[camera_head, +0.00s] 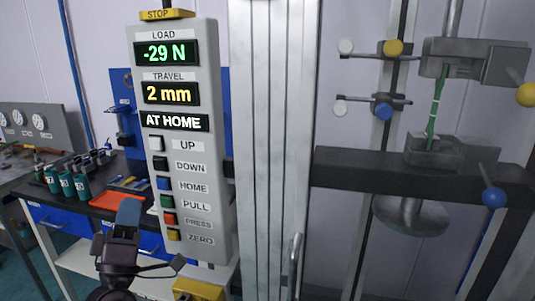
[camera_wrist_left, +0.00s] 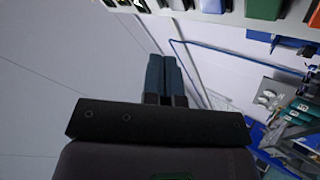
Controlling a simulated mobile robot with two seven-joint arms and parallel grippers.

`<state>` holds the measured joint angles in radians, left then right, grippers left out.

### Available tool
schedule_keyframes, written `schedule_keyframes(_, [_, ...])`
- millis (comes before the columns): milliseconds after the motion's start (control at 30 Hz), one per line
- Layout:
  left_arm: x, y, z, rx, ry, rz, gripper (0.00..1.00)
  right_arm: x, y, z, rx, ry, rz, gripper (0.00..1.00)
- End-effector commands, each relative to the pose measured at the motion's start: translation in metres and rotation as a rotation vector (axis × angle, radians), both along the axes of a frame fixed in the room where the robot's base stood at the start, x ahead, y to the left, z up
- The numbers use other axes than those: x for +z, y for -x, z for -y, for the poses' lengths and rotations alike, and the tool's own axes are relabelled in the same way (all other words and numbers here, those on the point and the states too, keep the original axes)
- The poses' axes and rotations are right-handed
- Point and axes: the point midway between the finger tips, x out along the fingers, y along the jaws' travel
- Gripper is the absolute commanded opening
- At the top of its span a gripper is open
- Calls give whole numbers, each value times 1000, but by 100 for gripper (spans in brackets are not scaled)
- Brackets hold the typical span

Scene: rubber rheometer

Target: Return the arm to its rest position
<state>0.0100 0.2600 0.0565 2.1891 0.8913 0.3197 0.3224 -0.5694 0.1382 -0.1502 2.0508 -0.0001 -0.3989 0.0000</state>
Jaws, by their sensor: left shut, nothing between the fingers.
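My left gripper (camera_head: 129,208) is in front of the lower left of the control panel (camera_head: 222,150), its fingers pointing up. In the left wrist view its two dark fingers (camera_wrist_left: 164,72) are together with nothing between them. The fingertips are apart from the PRESS button (camera_head: 169,218) and ZERO button (camera_head: 173,235), to their left. The panel displays -29 N, 2 mm and AT HOME. Coloured buttons (camera_wrist_left: 265,8) also show along the top of the left wrist view. My right gripper is not in view.
A green strip (camera_head: 436,100) spans the upper clamp (camera_head: 447,52) and lower clamp (camera_head: 432,152) of the testing machine. A metal column (camera_head: 272,150) stands right of the panel. Behind my gripper is a workbench with teal bottles (camera_head: 67,186) and an orange tray (camera_head: 104,202).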

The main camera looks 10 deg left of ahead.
Motion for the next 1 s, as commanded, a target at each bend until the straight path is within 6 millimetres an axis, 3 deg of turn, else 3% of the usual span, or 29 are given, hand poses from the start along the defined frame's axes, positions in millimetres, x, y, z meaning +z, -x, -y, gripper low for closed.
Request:
schedule_keyframes(167, [-15, -13, 15, 44, -188, -108, 0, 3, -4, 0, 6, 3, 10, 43])
schedule_keyframes(267, [-43, -26, 33, 87, -386, -230, 0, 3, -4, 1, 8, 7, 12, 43])
schedule_keyframes(467, [-155, -19, 50, 150, -757, -567, 0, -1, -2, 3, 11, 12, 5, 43])
schedule_keyframes(667, [-268, 30, 52, 147, -1028, -883, 0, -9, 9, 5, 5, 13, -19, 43])
schedule_keyframes(800, [-335, 84, 52, 111, -1147, -1074, 0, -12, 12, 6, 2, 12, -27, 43])
schedule_keyframes(900, [-368, 124, 54, 80, -1180, -1171, 0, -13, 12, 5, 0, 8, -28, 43])
schedule_keyframes(1000, [-388, 156, 56, 45, -1172, -1234, 0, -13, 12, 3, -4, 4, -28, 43])
